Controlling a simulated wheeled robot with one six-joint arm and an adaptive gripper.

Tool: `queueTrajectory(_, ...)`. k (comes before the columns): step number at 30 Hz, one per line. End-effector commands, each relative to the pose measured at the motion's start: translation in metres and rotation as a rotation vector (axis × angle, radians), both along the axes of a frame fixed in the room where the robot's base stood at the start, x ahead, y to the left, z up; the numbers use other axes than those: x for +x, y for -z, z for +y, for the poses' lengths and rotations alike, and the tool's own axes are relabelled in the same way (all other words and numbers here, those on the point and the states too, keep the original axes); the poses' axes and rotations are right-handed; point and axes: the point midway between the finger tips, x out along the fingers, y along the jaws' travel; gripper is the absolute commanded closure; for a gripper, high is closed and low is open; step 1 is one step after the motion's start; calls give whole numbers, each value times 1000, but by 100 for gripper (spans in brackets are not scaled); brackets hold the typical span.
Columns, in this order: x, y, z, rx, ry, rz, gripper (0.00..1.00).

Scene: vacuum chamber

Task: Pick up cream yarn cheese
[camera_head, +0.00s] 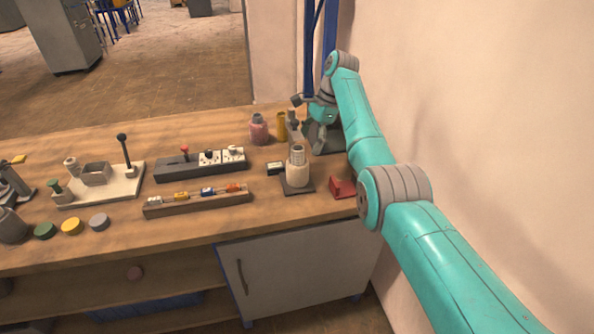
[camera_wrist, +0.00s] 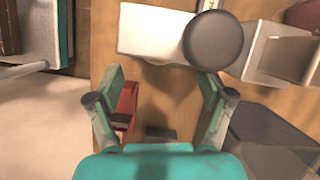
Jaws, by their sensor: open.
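A cream cylinder (camera_head: 297,174), which looks like the cream yarn cheese, stands upright on a dark square base (camera_head: 299,189) at the right of the bench in the head view. A grey ribbed piece rises from its top. My gripper (camera_head: 295,112) is behind it, near the bench's back right corner, apart from it. In the wrist view my gripper (camera_wrist: 160,90) is open, with bare wood between its fingers. I cannot clearly identify the yarn cheese in the wrist view; a pale block (camera_wrist: 150,32) with a dark round disc (camera_wrist: 213,40) lies beyond the fingers.
A red block (camera_head: 342,187) sits right of the cream cylinder. A pink bottle (camera_head: 258,130) and yellow cylinder (camera_head: 281,126) stand behind it. A dark switch box (camera_head: 200,162) and wooden rack (camera_head: 197,201) lie left. The wall is close on the right.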

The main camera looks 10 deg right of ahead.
Motion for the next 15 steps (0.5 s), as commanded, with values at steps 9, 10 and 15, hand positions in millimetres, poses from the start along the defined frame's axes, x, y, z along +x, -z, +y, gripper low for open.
queueTrajectory(9,-2,31,12,0,-1,0,20)
queueTrajectory(10,-3,32,13,0,-1,0,20)
queueTrajectory(15,-4,51,19,0,-1,1,20)
